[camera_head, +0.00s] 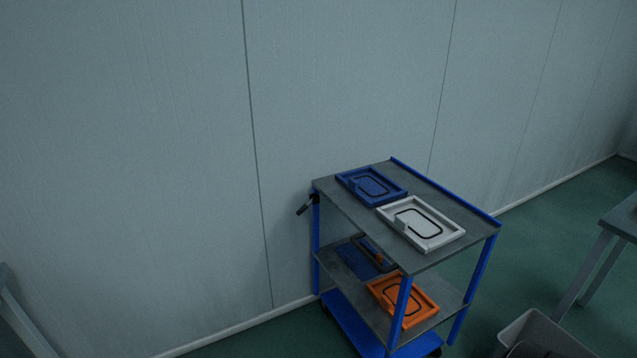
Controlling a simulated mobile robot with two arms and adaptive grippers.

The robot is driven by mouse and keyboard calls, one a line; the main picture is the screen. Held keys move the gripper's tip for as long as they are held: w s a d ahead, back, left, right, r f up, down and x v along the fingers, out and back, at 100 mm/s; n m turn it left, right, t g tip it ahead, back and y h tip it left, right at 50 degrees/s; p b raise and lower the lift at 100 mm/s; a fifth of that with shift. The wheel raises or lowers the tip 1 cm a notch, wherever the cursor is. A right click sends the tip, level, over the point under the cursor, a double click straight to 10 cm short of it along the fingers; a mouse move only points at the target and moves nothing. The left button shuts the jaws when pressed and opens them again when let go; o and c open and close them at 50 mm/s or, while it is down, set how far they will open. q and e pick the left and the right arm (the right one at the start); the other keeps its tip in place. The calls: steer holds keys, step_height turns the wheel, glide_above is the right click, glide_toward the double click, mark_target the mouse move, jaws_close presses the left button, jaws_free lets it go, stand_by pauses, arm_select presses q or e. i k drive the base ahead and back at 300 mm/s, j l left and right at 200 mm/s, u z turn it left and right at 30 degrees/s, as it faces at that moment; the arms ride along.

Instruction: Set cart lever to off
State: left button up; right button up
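A cart (344,200) with a grey top, grey middle shelf and blue frame stands near the wall, right of the middle of the head view. A small dark lever (304,208) sticks out from the cart's left side, near the top of the blue corner post. It slants down to the left. Its end looks lighter, and any off marking is too small to read. Neither of my grippers shows in the head view.
A blue tray (371,186) and a white tray (421,223) lie on the cart top; an orange tray (415,307) is on the middle shelf. A grey bin (540,333) and a table (622,222) stand at right. Green floor (545,235) shows between cart and table.

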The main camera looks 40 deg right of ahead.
mark_target(305, 206)
steer(key=i+l+z, duration=0.15)
steer(key=i+z, duration=0.7)
steer(key=i+j+z, duration=0.25)
steer(key=i+z, duration=0.2)
steer(key=i+j+z, duration=1.1)
steer(key=i+j, duration=0.15)
steer(key=j, duration=0.15)
steer(key=k, duration=0.5)
steer(key=k+l+u, duration=0.2)
steer(key=k+l, duration=0.05)
steer(key=l, duration=0.1)
